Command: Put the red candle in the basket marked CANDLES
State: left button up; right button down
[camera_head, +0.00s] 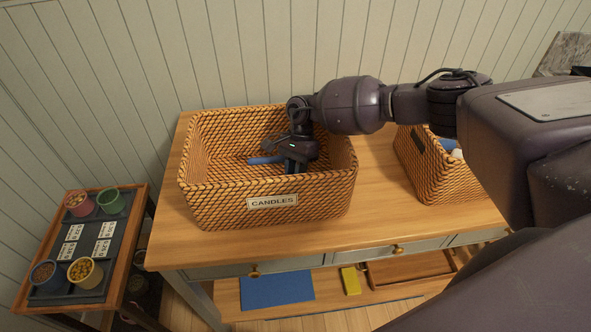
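The basket marked CANDLES (225,198) stands on the wooden table, its label on the front wall. My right arm comes in from the right, and my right gripper (293,167) points down inside this basket, towards its right half. Its fingertips are partly hidden by the front wall, so I cannot tell whether it is open or shut. A blue object (264,160) shows in the basket just left of the gripper. No red candle is visible. My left gripper is not in view.
A second rattan basket (436,180) with blue and white things stands to the right, partly behind my arm. A small side table (130,222) at the left holds a dark tray with several cups and cards. The table front left of the CANDLES basket is clear.

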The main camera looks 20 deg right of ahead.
jog(key=shift+f, duration=0.1)
jog(key=c, duration=1)
grip_release()
jog(key=shift+w+d+r, duration=0.15)
jog(key=shift+w+r, duration=0.05)
jog(key=shift+r, duration=0.3)
jog(key=b+v, duration=0.1)
jog(key=v, duration=1)
jog(key=shift+b, duration=0.35)
jog(key=shift+r, duration=0.1)
